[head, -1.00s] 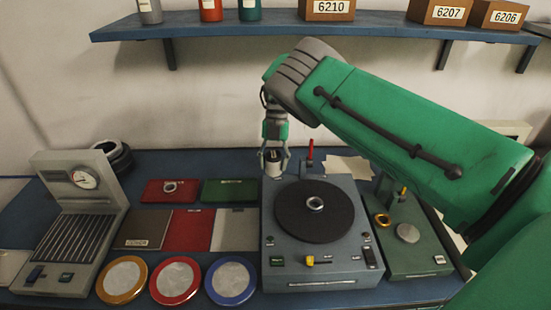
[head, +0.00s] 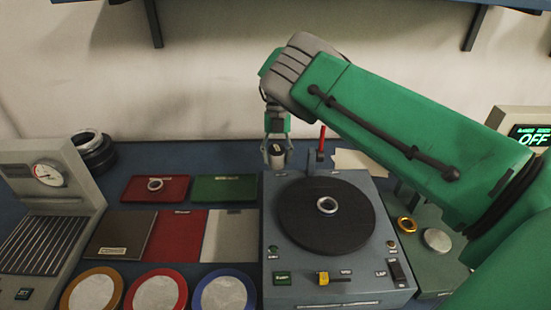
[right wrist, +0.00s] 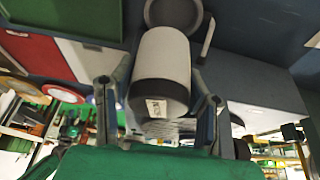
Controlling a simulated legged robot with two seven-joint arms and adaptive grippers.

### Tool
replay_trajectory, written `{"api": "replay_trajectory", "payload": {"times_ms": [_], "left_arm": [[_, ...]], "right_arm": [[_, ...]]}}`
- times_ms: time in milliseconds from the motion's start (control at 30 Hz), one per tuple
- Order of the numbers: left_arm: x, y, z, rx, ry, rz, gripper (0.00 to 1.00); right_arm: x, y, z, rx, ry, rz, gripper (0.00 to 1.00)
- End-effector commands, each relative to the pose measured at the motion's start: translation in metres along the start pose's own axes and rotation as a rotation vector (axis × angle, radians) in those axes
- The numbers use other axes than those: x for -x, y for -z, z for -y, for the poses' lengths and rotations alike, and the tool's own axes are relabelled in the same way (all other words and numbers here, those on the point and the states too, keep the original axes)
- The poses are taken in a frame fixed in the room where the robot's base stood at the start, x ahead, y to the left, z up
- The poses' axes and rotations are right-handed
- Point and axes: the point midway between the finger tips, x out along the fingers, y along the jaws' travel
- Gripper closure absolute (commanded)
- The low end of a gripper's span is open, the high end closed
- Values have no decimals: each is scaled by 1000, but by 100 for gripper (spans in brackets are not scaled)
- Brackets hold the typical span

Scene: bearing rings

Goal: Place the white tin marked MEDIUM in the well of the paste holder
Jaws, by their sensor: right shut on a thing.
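My right gripper (head: 277,150) is shut on a small white tin with a dark end (head: 278,158), behind the rear left corner of the grey turntable machine. In the right wrist view, my right gripper (right wrist: 160,105) has one finger on each side of the white tin (right wrist: 162,57). The tin's black end bears a small label, too small to read. Beyond the tin, a dark round recess with a grey rim (right wrist: 185,15) shows, partly covered by the tin; it looks like the paste holder's well. I cannot tell the gap between them. My left gripper is not in view.
A red lever (head: 321,143) rises close right of my gripper. Red (head: 135,188) and green (head: 224,188) pads lie left. A gauge stand (head: 85,215) stands far left.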

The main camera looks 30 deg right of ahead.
Motion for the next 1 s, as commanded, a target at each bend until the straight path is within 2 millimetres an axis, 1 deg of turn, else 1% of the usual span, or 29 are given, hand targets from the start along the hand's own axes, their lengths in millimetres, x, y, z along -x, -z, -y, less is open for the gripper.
{"api": "replay_trajectory", "payload": {"times_ms": [167,500,600,733,1000], "left_arm": [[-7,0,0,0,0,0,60],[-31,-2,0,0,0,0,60],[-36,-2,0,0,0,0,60],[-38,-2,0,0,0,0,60],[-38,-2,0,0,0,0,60]], "right_arm": [[-9,-4,1,-1,-1,0,92],[-42,-17,1,-2,0,-2,92],[-49,-19,1,-2,1,-1,92],[-53,-21,2,-2,0,0,92],[-52,-22,2,-2,-1,0,92]]}}
